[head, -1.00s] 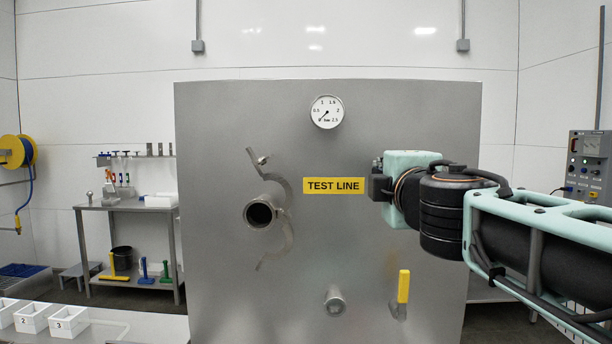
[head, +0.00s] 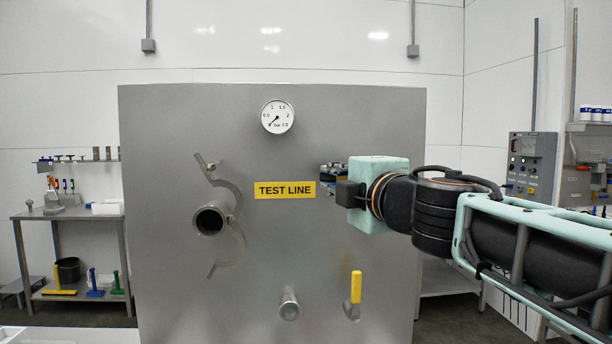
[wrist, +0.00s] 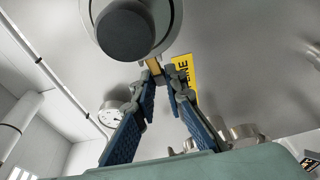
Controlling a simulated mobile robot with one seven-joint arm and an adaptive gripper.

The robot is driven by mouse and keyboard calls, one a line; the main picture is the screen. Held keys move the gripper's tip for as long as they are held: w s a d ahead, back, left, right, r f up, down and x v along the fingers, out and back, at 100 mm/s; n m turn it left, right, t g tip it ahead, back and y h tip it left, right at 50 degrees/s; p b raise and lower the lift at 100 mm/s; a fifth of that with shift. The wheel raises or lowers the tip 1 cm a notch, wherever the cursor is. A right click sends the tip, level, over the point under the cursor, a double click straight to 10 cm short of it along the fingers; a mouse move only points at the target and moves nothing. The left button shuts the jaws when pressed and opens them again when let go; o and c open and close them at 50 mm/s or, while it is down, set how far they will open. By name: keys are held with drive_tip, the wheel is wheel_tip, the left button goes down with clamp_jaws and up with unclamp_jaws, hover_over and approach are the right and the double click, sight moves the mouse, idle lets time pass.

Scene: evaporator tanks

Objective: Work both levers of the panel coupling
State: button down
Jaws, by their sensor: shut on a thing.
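The panel coupling (head: 210,220) is an open pipe end on the steel panel, left of centre in the head view. Its curved upper lever (head: 225,185) and lower lever (head: 217,268) spread above and below the pipe. My gripper (head: 328,172) is apart from both levers, in front of the panel just right of the TEST LINE label. In the wrist view the tips of my gripper (wrist: 154,72) close on a narrow tan piece (wrist: 154,66). A dark round end with a grey rim (wrist: 125,32) shows just beyond; I cannot tell whether it joins that piece.
The panel carries a gauge (head: 278,117), the TEST LINE label (head: 285,190), a stub pipe (head: 289,303) and a yellow-handled valve (head: 355,290). A shelf bench (head: 65,212) stands at left. An instrument box (head: 530,165) is at right.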

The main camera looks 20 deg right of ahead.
drive_tip(key=shift+r+y, duration=0.15)
drive_tip(key=shift+y, duration=0.15)
drive_tip(key=shift+s+a+n+y+p, duration=0.1)
drive_tip(key=shift+s+n+y+p, duration=0.1)
drive_tip(key=shift+n+y+p, duration=0.45)
drive_tip(key=shift+s+n+y+p, duration=0.15)
drive_tip(key=shift+n+y+p, duration=0.25)
drive_tip(key=shift+y, duration=0.45)
drive_tip(key=shift+n+y, duration=0.25)
drive_tip(key=shift+y, duration=0.05)
drive_tip(key=shift+s+n+g+y+p, duration=0.25)
drive_tip(key=shift+n+y+p, duration=0.15)
drive_tip(key=shift+y, duration=0.25)
drive_tip(key=shift+s+n+g+y+p, duration=0.1)
drive_tip(key=shift+n+g+y+p, duration=0.15)
drive_tip(key=shift+n+y, duration=0.35)
drive_tip(key=shift+y, duration=0.35)
